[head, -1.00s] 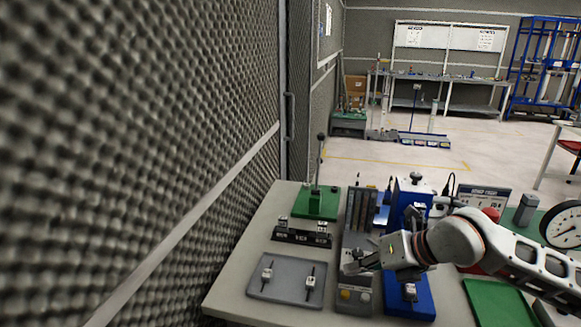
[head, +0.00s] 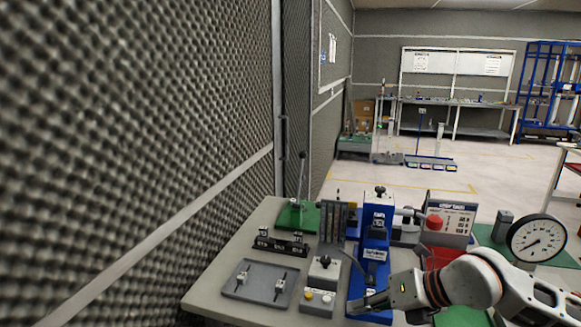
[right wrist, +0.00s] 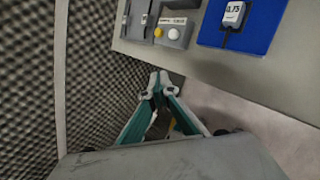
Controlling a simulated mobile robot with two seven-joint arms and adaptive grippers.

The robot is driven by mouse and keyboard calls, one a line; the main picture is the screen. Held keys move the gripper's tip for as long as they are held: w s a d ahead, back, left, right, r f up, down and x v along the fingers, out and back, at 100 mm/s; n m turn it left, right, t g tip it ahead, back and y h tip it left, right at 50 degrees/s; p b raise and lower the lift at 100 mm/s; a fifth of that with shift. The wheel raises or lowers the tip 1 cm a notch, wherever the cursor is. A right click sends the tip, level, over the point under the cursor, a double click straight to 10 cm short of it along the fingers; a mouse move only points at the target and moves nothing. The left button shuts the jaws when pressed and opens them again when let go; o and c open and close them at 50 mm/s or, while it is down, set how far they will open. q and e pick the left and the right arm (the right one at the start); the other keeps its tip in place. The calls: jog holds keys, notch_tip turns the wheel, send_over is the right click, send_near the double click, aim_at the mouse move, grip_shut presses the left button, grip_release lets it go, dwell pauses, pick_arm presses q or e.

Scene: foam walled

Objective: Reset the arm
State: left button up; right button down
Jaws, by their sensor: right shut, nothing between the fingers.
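My right arm comes in from the right in the head view. My right gripper (head: 354,304) is shut and empty, in front of the lower part of the blue fixture (head: 376,255) near the table's front. In the right wrist view the closed fingertips (right wrist: 160,80) appear against the table's edge, with foam wall and floor beyond. The grey box with yellow and white buttons (head: 318,297) stands just left of the gripper in the head view. My left gripper is not in view.
The table (head: 212,284) holds a grey tray with two small tagged parts (head: 258,283), a green-based lever press (head: 297,215), a dial gauge (head: 537,239) and a red container (head: 441,258). A foam wall (head: 130,150) rises close on the left. Open floor (head: 400,190) lies behind.

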jog(key=s+a+r+m+y, duration=0.1)
jog(key=s+a+m+y, duration=0.1)
jog(key=s+a+y, duration=0.35)
jog(key=s+a+r+m+y, duration=0.2)
jog(key=a+m+y, duration=0.1)
jog(key=a, duration=0.5)
jog(key=w+d+f+m+t+h, duration=0.2)
jog(key=d+f+m+t+h, duration=0.9)
jog(key=m, duration=1)
jog(key=s+d+f+m+g+h, duration=0.1)
jog(key=s+d+f+m+g, duration=0.1)
jog(key=s+f, duration=0.4)
jog(key=s+d+f+m+g+h, duration=0.2)
jog(key=s+f, duration=0.5)
jog(key=f, duration=0.9)
jog(key=d+m+g, duration=0.1)
jog(key=d+m, duration=0.1)
jog(key=d, duration=0.1)
jog(key=shift+s+d+m+g, duration=0.3)
jog(key=shift+d, duration=0.05)
